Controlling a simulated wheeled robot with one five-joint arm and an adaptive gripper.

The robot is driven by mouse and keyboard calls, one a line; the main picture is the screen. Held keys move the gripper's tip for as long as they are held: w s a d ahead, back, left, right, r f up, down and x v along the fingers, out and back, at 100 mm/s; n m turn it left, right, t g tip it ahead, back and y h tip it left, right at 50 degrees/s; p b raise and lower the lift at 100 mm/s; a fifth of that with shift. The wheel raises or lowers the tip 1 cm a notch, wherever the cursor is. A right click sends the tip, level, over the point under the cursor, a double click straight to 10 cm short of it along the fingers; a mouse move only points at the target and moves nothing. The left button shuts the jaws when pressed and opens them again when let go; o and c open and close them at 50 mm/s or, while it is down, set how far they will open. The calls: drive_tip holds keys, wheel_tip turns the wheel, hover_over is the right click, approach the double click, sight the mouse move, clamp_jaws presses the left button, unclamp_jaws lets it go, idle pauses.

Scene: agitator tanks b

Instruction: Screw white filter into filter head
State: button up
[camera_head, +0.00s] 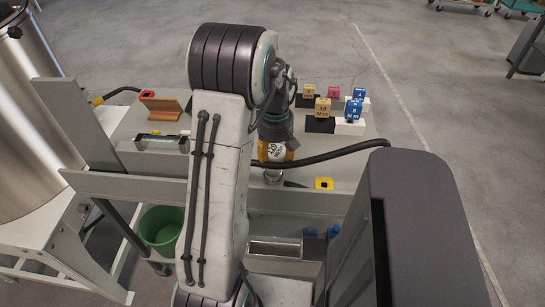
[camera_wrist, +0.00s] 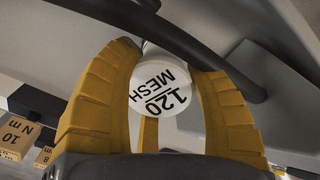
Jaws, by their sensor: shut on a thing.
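The white filter (camera_wrist: 160,88), marked "120 MESH", sits between the two yellow fingers of my gripper (camera_wrist: 166,62), which are shut on it. In the head view my gripper (camera_head: 262,151) holds the white filter (camera_head: 280,153) over the front part of the bench. A small metallic round part (camera_head: 273,177) shows just below the filter; it may be the filter head, but I cannot tell. The far end of the filter is hidden in the wrist view, so I cannot tell whether it touches or is threaded into anything.
A black hose (camera_head: 340,154) runs right from near my gripper. Yellow (camera_head: 322,107), blue (camera_head: 354,110) and red (camera_head: 334,92) blocks stand at the back right of the bench. A green bucket (camera_head: 160,228) stands below.

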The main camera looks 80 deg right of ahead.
drive_tip(key=shift+a+f, duration=0.1)
drive_tip(key=m, duration=0.5)
drive_tip(key=shift+w+m, duration=0.1)
drive_tip(key=shift+m, duration=0.3)
drive_tip(key=m, duration=0.5)
drive_tip(key=shift+m, duration=0.4)
drive_tip(key=shift+c, duration=0.3)
drive_tip(key=o, duration=1.4)
drive_tip(key=shift+r+p, duration=0.9)
drive_tip(key=shift+r, duration=0.45)
drive_tip(key=shift+f, duration=0.1)
